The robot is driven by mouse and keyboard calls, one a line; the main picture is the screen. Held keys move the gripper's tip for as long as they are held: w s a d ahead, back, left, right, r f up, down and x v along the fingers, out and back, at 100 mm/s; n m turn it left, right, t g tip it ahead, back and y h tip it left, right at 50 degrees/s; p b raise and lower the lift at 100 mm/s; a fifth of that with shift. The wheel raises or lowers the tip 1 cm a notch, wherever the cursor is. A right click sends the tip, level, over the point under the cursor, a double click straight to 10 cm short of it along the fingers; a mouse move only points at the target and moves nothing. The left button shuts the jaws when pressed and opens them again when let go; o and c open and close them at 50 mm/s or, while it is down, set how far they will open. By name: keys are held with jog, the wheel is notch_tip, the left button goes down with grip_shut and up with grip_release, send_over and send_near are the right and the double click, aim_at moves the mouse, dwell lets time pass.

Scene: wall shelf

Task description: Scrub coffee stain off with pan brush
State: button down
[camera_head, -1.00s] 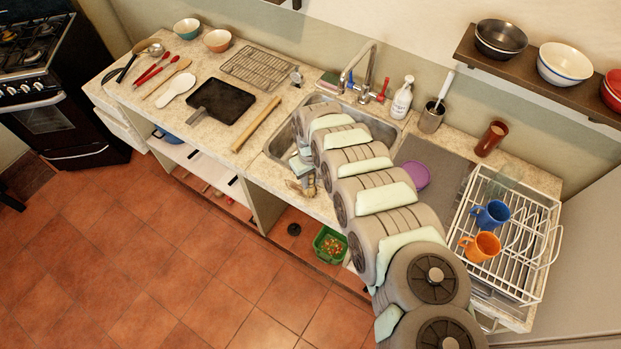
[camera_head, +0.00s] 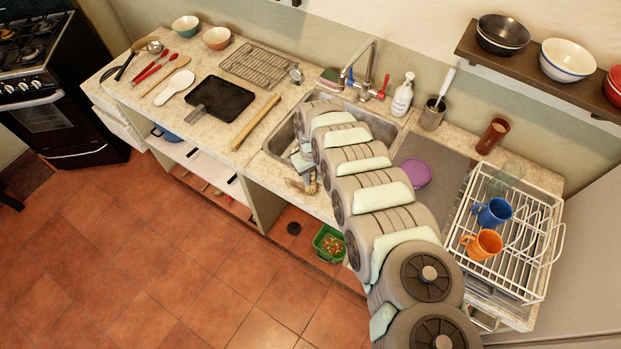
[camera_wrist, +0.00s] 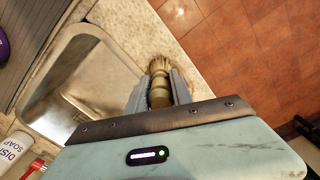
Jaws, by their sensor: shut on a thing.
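My gripper (camera_wrist: 160,92) is shut on the pan brush (camera_wrist: 159,68), which has a round, banded wooden body and pale bristles. In the wrist view the bristles point away from my gripper, at the counter (camera_wrist: 210,62) beside the sink. I cannot tell whether they touch the counter. In the head view my gripper (camera_head: 305,178) is at the front edge of the sink, partly hidden by my arm.
The metal sink (camera_wrist: 80,80) lies left of the brush in the wrist view. The soap bottle (camera_head: 402,96) and tap (camera_head: 366,70) stand behind it. A rolling pin (camera_head: 256,122) and black pan (camera_head: 221,100) lie left of it. A dish rack (camera_head: 540,236) with mugs stands right.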

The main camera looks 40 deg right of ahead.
jog(key=shift+w+d, duration=0.1)
jog(key=shift+w+a, duration=0.25)
jog(key=shift+w, duration=0.1)
jog(key=shift+a+p, duration=0.4)
jog(key=shift+a, duration=0.05)
jog(key=shift+a+p, duration=0.2)
jog(key=shift+p, duration=0.25)
jog(key=shift+s+a+p, duration=0.2)
jog(key=shift+s+p, duration=0.05)
jog(key=shift+p, duration=0.1)
jog(key=shift+s, duration=0.1)
jog(key=shift+s+p, duration=0.1)
jog(key=shift+p, duration=0.35)
